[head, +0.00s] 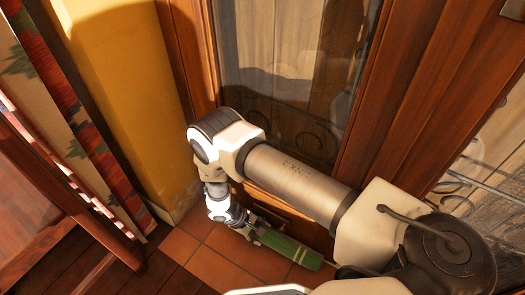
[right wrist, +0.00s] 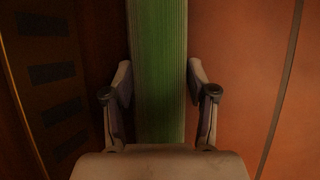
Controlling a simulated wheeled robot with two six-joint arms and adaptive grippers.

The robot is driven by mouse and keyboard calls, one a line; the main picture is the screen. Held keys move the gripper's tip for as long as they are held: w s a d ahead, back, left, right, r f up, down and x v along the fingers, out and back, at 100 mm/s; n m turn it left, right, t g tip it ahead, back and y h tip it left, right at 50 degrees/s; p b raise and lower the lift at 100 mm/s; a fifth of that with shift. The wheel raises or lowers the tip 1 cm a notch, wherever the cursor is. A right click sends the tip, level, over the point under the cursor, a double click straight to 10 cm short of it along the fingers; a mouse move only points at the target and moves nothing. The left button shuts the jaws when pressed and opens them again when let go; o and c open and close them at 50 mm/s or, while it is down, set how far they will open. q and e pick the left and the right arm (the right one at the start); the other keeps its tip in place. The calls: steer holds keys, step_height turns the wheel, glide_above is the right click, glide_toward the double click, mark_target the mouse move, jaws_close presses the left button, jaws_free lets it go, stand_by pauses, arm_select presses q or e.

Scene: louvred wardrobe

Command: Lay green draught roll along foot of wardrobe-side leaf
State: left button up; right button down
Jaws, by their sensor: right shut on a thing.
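The green draught roll (head: 288,250) is low over the terracotta tiles, along the foot of a wood-framed glazed leaf (head: 195,58). My right gripper (head: 252,228) is shut on the roll near its left end; my arm hides part of the leaf. In the right wrist view the ribbed green roll (right wrist: 158,50) runs straight up between the two fingers of my right gripper (right wrist: 158,88). Dark wood lies on its left and tile on its right. I cannot tell whether the roll touches the floor or the leaf. My left gripper is not in view.
A yellow wall (head: 130,80) meets the leaf's frame at left. A patterned curtain (head: 70,130) hangs beside it, with brown wooden furniture (head: 30,215) at far left. Terracotta tiles (head: 215,262) show bare at the bottom. A second glazed leaf (head: 495,150) is at right.

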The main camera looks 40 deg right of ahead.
steer(key=shift+r, duration=0.25)
steer(key=shift+f, duration=0.25)
steer(key=c, duration=0.6)
jaws_free()
steer(key=p+v, duration=0.6)
steer(key=v, duration=0.6)
steer(key=shift+r, duration=0.2)
